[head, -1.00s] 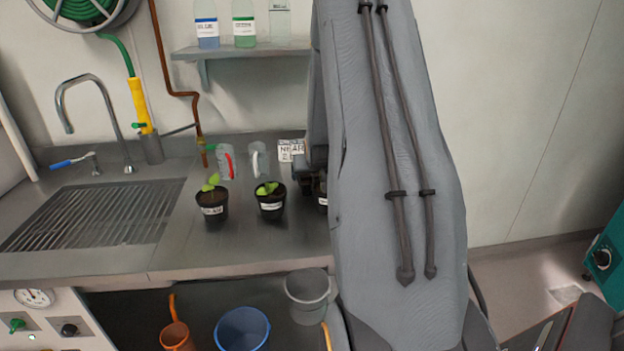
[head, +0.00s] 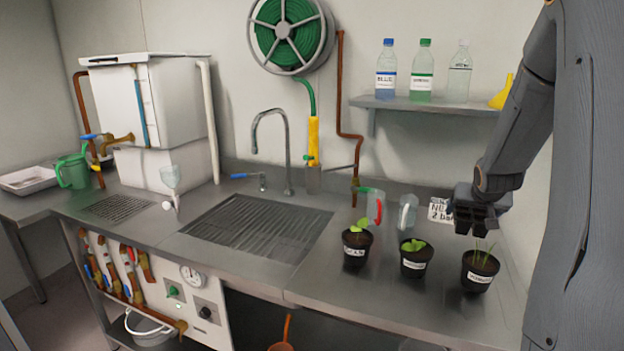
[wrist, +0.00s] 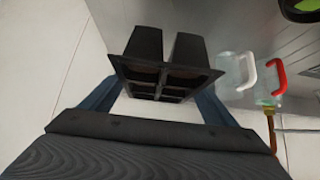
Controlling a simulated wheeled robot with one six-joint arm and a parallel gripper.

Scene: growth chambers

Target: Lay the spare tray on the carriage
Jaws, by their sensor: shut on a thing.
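A black tray with several cells (head: 474,216), which I take to be the spare tray, hangs above the right part of the counter. My gripper (head: 482,194) is shut on it. In the wrist view the tray (wrist: 165,72) sits between my two blue-grey fingers, with tapered cells and square openings showing. It appears above and behind the right plant pot, apart from the counter as far as I can tell. I cannot make out a carriage in either view.
Three potted seedlings, left (head: 357,245), middle (head: 415,259) and right (head: 480,271), stand below the tray. Two clear jugs (head: 375,207) (head: 407,213) and a label card (head: 440,210) are close behind. A shelf (head: 430,107) holds bottles. A white tray (head: 28,181) lies far left.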

